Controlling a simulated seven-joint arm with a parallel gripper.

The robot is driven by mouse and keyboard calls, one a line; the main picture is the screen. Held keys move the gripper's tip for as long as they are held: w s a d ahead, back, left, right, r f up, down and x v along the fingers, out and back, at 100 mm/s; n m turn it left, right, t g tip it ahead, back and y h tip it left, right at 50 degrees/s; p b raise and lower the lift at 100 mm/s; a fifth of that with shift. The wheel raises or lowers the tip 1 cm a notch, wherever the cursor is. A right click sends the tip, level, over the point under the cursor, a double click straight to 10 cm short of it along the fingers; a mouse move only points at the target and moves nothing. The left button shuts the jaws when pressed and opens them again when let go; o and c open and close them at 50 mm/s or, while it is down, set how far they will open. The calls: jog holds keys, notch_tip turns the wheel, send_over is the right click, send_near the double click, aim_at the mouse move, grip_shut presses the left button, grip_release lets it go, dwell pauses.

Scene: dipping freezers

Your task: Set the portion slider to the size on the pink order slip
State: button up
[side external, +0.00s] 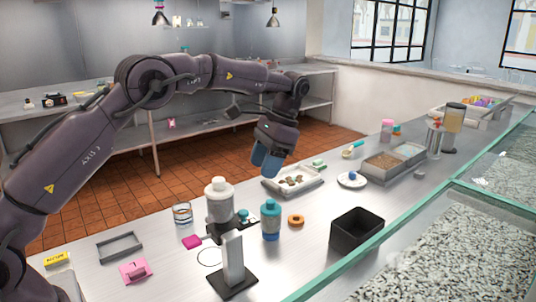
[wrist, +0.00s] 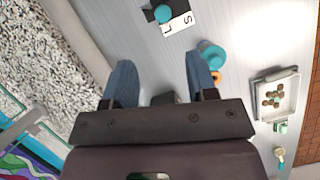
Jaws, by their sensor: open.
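The portion slider has a round teal knob (wrist: 162,13) at the top of the wrist view, beside a white plate (wrist: 178,24) with dark letters, apparently S and L. The knob (side external: 242,214) is also in the side view, beside a white-topped grey dispenser (side external: 220,207). A pink slip-like piece (side external: 134,272) lies at the front left of the counter; its writing is too small to read. My gripper (side external: 266,162) is open and empty, with blue fingers, high above the counter and apart from the slider. It also shows in the wrist view (wrist: 161,80).
A teal bottle (side external: 271,221), an orange ring (side external: 296,220) and a black bin (side external: 357,231) stand right of the slider. A white upright stand (side external: 233,262) is in front. A tray (side external: 272,186) of brown pieces lies behind. A glass-edged freezer (side external: 450,245) borders the counter.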

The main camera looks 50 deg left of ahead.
jog(key=shift+v, duration=1.1)
jog(key=s+d+r+n+t, duration=0.1)
jog(key=s+r+t, duration=0.1)
jog(key=s, duration=0.7)
jog(key=s+d+r+n+t, duration=0.1)
jog(key=s+t, duration=0.3)
jog(key=s, duration=0.6)
jog(key=s+d+r+n+t+h, duration=0.1)
jog(key=s+d+r+t, duration=0.1)
jog(key=s, duration=0.7)
jog(key=shift+s+d+r+t, duration=0.25)
jog(key=shift+s+r+t, duration=0.15)
jog(key=shift+r+t, duration=0.4)
